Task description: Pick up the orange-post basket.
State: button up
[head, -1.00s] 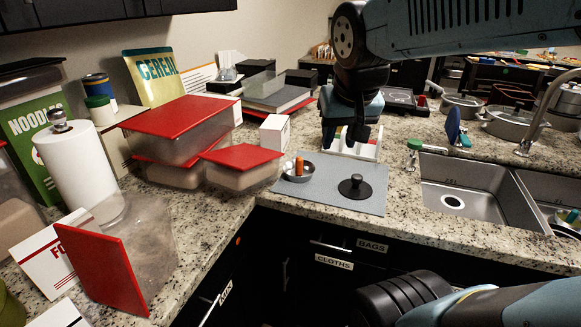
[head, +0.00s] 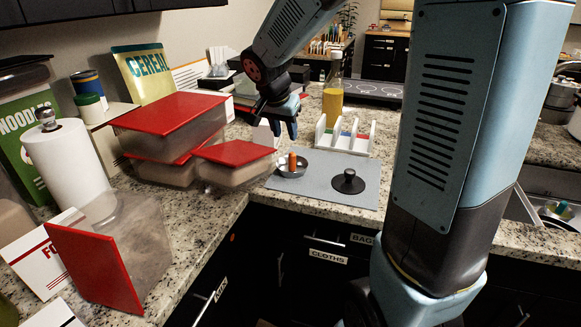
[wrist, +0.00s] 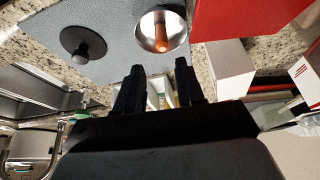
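The orange-post basket is a small round metal bowl (head: 293,171) with an upright orange post (head: 292,160) in it. It sits on the grey mat (head: 325,190), left of a black disc with a knob (head: 348,182). In the wrist view the basket (wrist: 149,37) and its post (wrist: 161,36) show near the top, beyond the fingertips. My gripper (head: 284,136) hangs above and behind the basket, apart from it. In the wrist view its two fingers (wrist: 157,75) stand apart with nothing between them.
Red-lidded containers (head: 235,153) stand close on the basket's left. A white divided rack (head: 345,138) and a bottle of yellow liquid (head: 332,97) stand behind the mat. A white box (wrist: 230,68) is near the gripper. The mat's front is clear.

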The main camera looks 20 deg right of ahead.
aim_at(291, 154)
jog(key=x, duration=0.8)
jog(key=shift+f, duration=0.1)
jog(key=shift+w+x, duration=0.1)
jog(key=shift+x, duration=1.2)
jog(key=shift+w+x, duration=0.15)
jog(key=shift+x, duration=1.15)
grip_shut()
